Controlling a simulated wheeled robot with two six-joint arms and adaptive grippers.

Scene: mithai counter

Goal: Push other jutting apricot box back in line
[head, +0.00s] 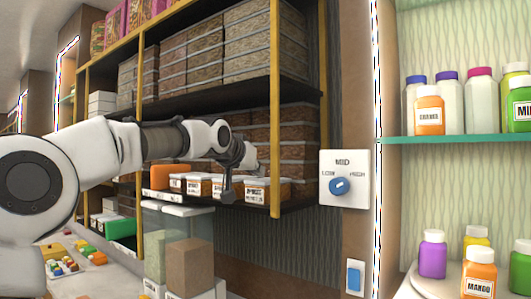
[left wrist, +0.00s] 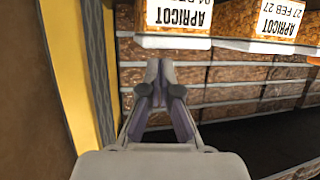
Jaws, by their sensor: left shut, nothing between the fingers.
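Small apricot boxes with brown-orange sides, white lids and white labels stand in a row on the lower shelf. One apricot box (head: 255,193) is near the yellow post in the head view. In the left wrist view, which is upside down, one apricot box (left wrist: 173,20) is just beyond the fingertips and another apricot box (left wrist: 265,24) is beside it. My left gripper (head: 251,163) is shut and empty, reaching into the shelf bay; its fingers also show in the left wrist view (left wrist: 159,75). I cannot tell whether it touches a box. My right gripper is not in view.
A yellow post (head: 275,120) stands close beside my left gripper. Brown stacked blocks (left wrist: 235,95) fill the shelf behind the boxes. A dial panel (head: 344,178) is on the wall at right. Clear containers (head: 190,255) stand below the shelf.

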